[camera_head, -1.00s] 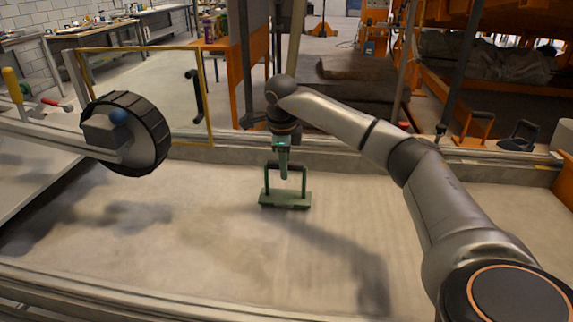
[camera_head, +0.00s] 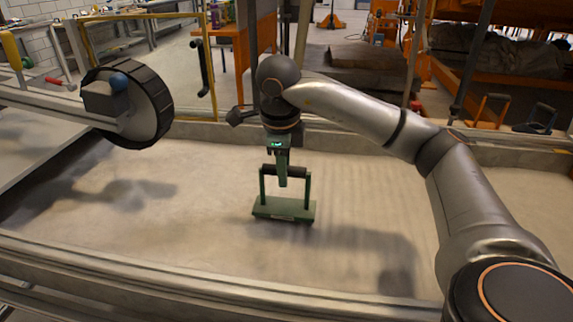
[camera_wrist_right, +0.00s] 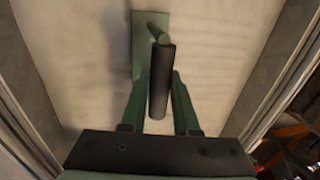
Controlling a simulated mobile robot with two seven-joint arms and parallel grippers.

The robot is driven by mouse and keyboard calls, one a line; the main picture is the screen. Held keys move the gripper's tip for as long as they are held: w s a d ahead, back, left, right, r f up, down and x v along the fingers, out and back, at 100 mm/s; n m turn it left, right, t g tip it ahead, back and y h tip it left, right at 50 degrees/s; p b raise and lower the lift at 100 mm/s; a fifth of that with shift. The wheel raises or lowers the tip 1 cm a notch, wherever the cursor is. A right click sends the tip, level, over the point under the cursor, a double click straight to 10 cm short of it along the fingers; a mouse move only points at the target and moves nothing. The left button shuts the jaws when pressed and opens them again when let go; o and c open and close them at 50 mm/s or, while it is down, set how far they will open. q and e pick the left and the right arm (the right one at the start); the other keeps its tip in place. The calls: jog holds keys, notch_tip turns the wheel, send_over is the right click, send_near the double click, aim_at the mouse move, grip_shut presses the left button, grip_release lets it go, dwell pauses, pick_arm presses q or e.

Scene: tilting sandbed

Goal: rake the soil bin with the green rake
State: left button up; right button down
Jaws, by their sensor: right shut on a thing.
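The green rake (camera_head: 284,209) is a flat green head with two uprights and a dark crossbar handle. It is upright over the pale soil of the soil bin (camera_head: 200,276), near the middle. My right gripper (camera_head: 283,178) points down and is shut on the handle. In the right wrist view, the dark handle (camera_wrist_right: 162,80) lies between the green fingers, and the rake head (camera_wrist_right: 141,45) shows beyond it. I cannot tell whether the head's underside presses into the soil. Faint straight streaks show on the soil to its right. My left gripper is not in view.
A large black wheel (camera_head: 128,107) on a grey beam hangs over the bin's left side. Soil on both sides of the rake is clear.

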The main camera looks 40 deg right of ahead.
jog(key=shift+s+a+p, duration=0.6)
jog(key=shift+s+a, duration=3.3)
jog(key=shift+a, duration=0.9)
pick_arm(q)
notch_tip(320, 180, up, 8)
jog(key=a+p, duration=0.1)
jog(key=p, duration=0.9)
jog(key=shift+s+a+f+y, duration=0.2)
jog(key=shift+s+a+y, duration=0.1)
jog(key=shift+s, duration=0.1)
pick_arm(e)
jog(key=w+d+v, duration=0.1)
jog(key=d+v, duration=0.1)
jog(key=v, duration=0.9)
jog(key=shift+r, duration=0.35)
jog(key=shift+w+a, duration=0.1)
jog(key=shift+w, duration=0.05)
